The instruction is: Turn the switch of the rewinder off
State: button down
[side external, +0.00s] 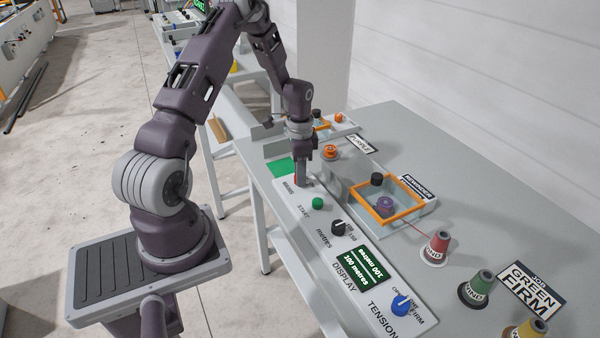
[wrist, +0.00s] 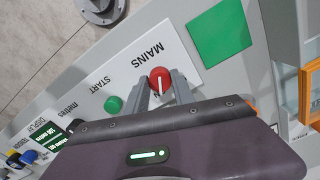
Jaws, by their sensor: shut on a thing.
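The rewinder's switch is a round red knob (wrist: 158,77) with a white pointer line, on a white panel marked MAINS. In the wrist view the line runs roughly up and down the picture. My gripper (wrist: 161,90) is shut on the red knob, one finger on each side of it. In the side external view my gripper (side external: 302,182) points straight down at the MAINS end of the panel and mostly hides the knob. The rewinder (side external: 430,206), with an orange-framed clear cover, stands to the right of it.
A green START button (side external: 317,203), a black metres knob (side external: 338,228), a lit display (side external: 359,269) showing 100 metres and a blue TENSION knob (side external: 401,305) line the front edge. Thread cones, including a red one (side external: 436,248), stand on the right. A green square (wrist: 221,35) lies beside MAINS.

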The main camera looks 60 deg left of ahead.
jog(key=n, duration=1.1)
dwell(0.3)
jog(key=shift+n, duration=0.4)
jog(key=c, duration=1.1)
grip_release()
jog(key=shift+o, duration=0.2)
jog(key=shift+r, duration=0.1)
notch_tip(320, 180, up, 7)
